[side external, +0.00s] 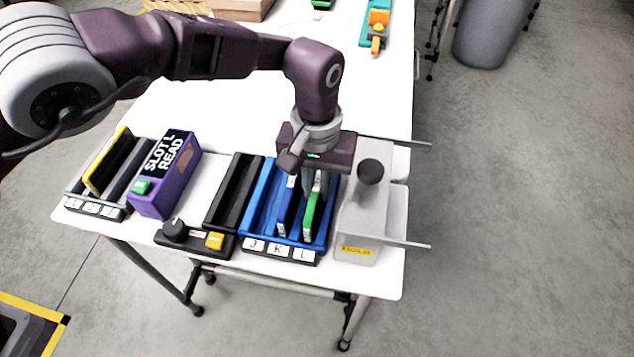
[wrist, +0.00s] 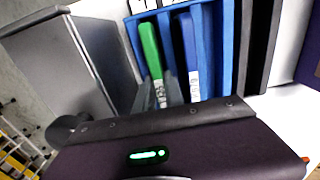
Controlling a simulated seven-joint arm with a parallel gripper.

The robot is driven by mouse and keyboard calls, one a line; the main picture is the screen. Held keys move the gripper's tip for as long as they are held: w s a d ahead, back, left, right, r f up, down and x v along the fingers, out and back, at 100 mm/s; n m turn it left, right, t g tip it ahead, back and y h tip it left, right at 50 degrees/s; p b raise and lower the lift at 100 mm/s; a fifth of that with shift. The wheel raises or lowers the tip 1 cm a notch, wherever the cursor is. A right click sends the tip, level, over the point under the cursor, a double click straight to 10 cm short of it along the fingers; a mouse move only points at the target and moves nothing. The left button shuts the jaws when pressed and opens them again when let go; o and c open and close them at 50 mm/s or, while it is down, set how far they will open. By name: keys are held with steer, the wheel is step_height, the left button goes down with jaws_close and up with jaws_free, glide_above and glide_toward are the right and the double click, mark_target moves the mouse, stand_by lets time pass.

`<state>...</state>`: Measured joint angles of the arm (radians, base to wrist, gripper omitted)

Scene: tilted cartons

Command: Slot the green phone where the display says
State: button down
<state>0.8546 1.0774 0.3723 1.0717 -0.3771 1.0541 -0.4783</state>
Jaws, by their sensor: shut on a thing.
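The green phone (side external: 313,209) stands on edge at the right-hand slot of the blue rack (side external: 253,212), in line with label L. I cannot tell how deep it sits. My gripper (side external: 311,185) is above the rack, shut on the phone's rear part. In the wrist view, the green phone (wrist: 150,50) shows between the fingertips (wrist: 158,95) and reaches toward the label end. The display (side external: 165,152) on the purple box reads "SLOT L READ". A dark blue phone (side external: 289,208) stands in the neighbouring slot by K; it also shows in the wrist view (wrist: 190,55).
A grey fixture (side external: 357,225) with a black knob stands close to the right of the rack. A black rack (side external: 232,190) adjoins the left. A dial box with a yellow button (side external: 214,240) sits in front. Another rack holds a yellow phone (side external: 105,165) at far left.

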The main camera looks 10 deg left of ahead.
stand_by(0.3)
steer(key=c, duration=1.3)
jaws_free()
steer(key=shift+c, duration=0.2)
step_height(320, 180, up, 14)
